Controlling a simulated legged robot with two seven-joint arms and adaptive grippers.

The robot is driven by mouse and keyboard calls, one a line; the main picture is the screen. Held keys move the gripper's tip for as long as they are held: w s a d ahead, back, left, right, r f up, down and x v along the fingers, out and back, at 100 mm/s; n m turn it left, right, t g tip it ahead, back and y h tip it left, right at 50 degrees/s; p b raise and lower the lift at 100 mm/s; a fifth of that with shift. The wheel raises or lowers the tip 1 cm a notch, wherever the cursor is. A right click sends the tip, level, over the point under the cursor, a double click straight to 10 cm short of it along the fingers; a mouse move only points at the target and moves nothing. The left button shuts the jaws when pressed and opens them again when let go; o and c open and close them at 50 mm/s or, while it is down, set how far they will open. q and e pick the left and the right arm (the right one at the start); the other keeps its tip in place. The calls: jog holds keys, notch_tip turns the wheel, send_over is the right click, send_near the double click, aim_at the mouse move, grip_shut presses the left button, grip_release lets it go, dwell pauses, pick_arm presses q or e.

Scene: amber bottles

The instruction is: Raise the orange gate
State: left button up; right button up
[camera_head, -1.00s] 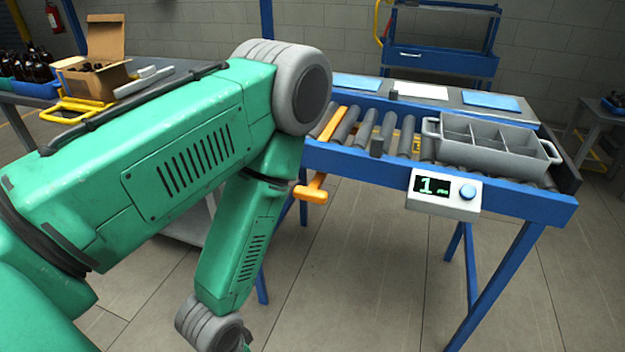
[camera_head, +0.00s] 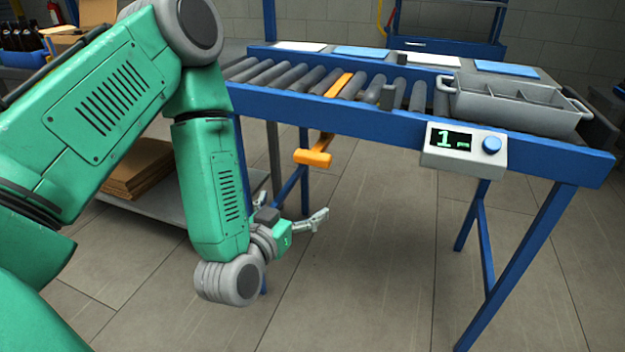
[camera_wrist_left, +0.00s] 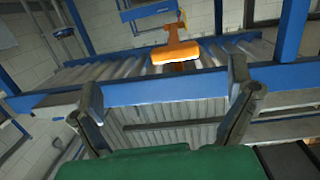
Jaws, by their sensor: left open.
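The orange gate (camera_head: 340,85) lies as a flat bar among the rollers of the conveyor. Its orange handle (camera_head: 313,158) hangs below the conveyor's blue front rail on a short arm. In the left wrist view the handle (camera_wrist_left: 176,52) shows ahead, beyond my fingers and between them. My left gripper (camera_head: 322,216) is low in front of the conveyor, below the handle and apart from it. In the left wrist view its two fingers (camera_wrist_left: 165,100) are spread wide with nothing between them. My right gripper is not in view.
The roller conveyor (camera_head: 290,100) carries a grey divided tote (camera_head: 520,105) at its right end. A control box (camera_head: 464,150) showing 1 hangs on the front rail. Flat cardboard (camera_head: 140,172) lies on a lower shelf at left. The floor before the conveyor is clear.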

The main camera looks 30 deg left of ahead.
aim_at(310, 161)
pick_arm(q)
jog(key=shift+n+t+y, duration=0.4)
jog(key=shift+t+y, duration=0.1)
jog(key=shift+y, duration=0.3)
jog(key=b+x, duration=0.1)
jog(key=x, duration=0.4)
jog(key=r+b+x, duration=0.1)
jog(key=x, duration=0.3)
jog(key=a+r+b+x, duration=0.1)
jog(key=b+x, duration=0.1)
jog(key=x, duration=0.3)
jog(key=shift+w+a+r, duration=0.1)
jog(key=shift+w, duration=0.05)
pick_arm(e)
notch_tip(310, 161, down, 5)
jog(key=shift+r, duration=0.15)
